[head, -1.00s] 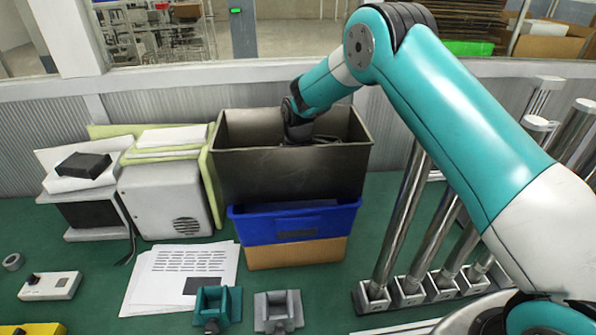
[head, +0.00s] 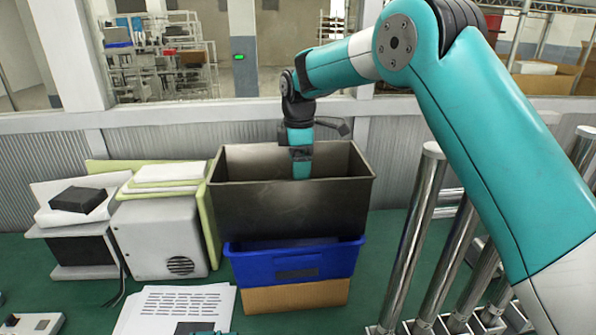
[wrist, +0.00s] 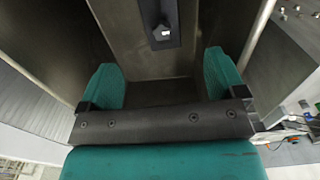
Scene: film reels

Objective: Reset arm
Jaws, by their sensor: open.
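My gripper (head: 301,168) points down at the mouth of the dark metal bin (head: 290,208), its teal end partly below the back rim. In the wrist view my gripper (wrist: 163,78) has its two teal fingers wide apart with nothing between them. The bin's inner walls (wrist: 218,25) show beyond the fingers. A dark piece with a small pale mark (wrist: 162,28) lies in the bin, past the fingertips; I cannot tell what it is. The bin's floor is hidden in the head view.
The bin rests on a blue bin (head: 290,262) above a cardboard box (head: 293,297). A grey machine (head: 160,240) and panels stand close on the left. Chrome posts (head: 412,235) stand on the right. Printed sheets (head: 175,308) lie in front on the green table.

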